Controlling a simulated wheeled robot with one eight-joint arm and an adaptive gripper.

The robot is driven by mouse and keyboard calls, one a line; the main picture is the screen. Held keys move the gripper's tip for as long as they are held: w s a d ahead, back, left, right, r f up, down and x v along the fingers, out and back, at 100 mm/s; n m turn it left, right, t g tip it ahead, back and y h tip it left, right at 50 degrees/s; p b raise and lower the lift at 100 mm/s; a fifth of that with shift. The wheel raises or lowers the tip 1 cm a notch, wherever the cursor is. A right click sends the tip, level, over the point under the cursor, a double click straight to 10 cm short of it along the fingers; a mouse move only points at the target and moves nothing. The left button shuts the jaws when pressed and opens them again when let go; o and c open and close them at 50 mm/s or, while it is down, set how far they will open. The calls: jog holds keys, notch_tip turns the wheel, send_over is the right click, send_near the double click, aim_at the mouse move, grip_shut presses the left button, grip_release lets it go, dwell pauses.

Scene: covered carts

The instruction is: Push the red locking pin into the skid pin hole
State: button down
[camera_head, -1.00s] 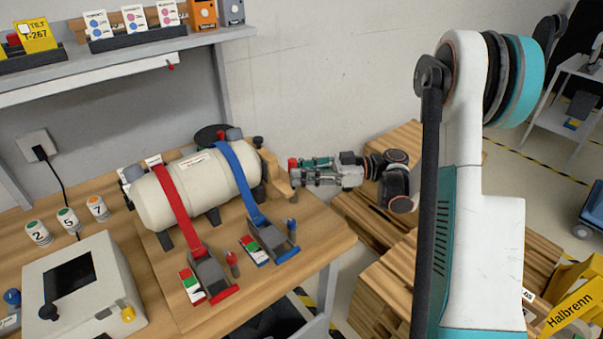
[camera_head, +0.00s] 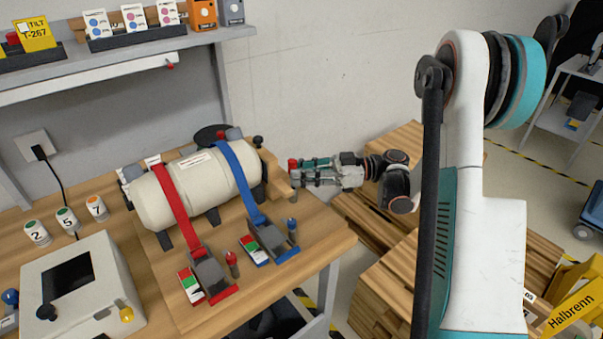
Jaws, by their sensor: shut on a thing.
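My gripper (camera_head: 299,173) is at the right of the bench, beside the wooden skid end (camera_head: 277,180). It is shut on a red-topped pin (camera_head: 293,163), which stands about upright. A grey shank shows below the jaws. The pin hole is not visible, and I cannot tell whether the pin's tip is in it. A cream tank (camera_head: 196,188) lies on the skid under a red strap (camera_head: 174,203) and a blue strap (camera_head: 241,182). Another small red-topped piece (camera_head: 232,259) stands by the red ratchet, and a blue-topped one (camera_head: 292,226) by the blue ratchet.
A control box (camera_head: 80,295) with a dark screen and several numbered cans (camera_head: 67,218) stand at the left of the wooden bench (camera_head: 320,240). A shelf (camera_head: 120,62) hangs above. Wooden pallets (camera_head: 390,255) lie right of the bench under my arm.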

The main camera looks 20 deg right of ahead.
jog(key=shift+f+b, duration=0.95)
jog(key=shift+f, duration=0.25)
jog(key=c, duration=1.4)
grip_release()
jog(key=v, duration=1.2)
